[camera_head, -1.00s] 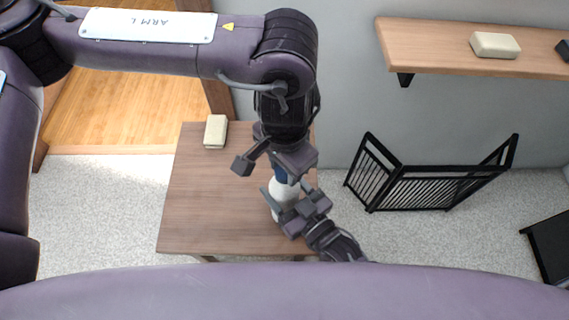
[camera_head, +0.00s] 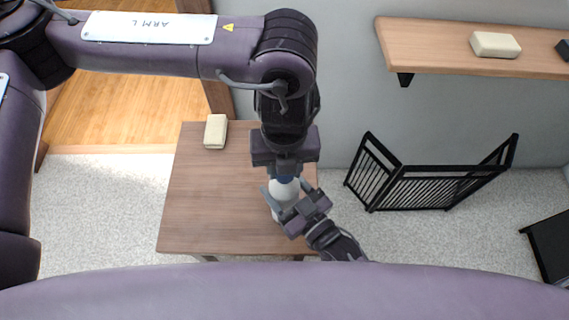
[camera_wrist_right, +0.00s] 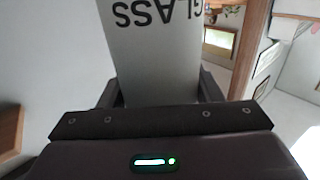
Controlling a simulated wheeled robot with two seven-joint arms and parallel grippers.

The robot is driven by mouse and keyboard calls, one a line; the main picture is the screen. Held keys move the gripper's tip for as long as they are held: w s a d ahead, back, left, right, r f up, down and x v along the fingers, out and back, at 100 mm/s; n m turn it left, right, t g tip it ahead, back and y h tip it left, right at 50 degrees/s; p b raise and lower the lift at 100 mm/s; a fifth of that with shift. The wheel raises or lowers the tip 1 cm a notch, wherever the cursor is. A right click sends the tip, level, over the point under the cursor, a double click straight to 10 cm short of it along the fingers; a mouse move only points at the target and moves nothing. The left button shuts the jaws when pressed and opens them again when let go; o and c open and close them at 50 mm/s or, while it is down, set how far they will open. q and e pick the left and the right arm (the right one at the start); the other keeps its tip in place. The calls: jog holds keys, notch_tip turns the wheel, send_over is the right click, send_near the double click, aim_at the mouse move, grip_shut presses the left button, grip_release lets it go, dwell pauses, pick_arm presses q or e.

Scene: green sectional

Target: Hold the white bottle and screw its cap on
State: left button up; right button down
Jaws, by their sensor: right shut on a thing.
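The white bottle (camera_head: 282,190) stands upright at the right side of the wooden table, with a blue cap (camera_head: 285,179) at its top. My right gripper (camera_head: 288,193) is shut around the bottle's body, coming from the lower right. In the right wrist view the bottle (camera_wrist_right: 155,60) fills the space between the fingers, its dark "GLASS" lettering upside down. My left gripper (camera_head: 285,170) points down from above, right over the blue cap. Its fingertips are mostly hidden by its own body, so I cannot tell how they sit on the cap.
The wooden table (camera_head: 205,205) is clear on its left and front. A cream block (camera_head: 215,131) lies at its back left. A wall shelf (camera_head: 430,45) with another cream block (camera_head: 495,45) is at the upper right. A black folding gate (camera_head: 430,185) stands on the floor to the right.

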pick_arm(q)
jog(key=m, duration=0.6)
jog(key=shift+m, duration=0.4)
jog(key=m, duration=0.6)
jog(key=shift+m, duration=0.3)
jog(key=o, duration=1.2)
jog(key=shift+c, duration=0.2)
notch_tip(320, 180, up, 12)
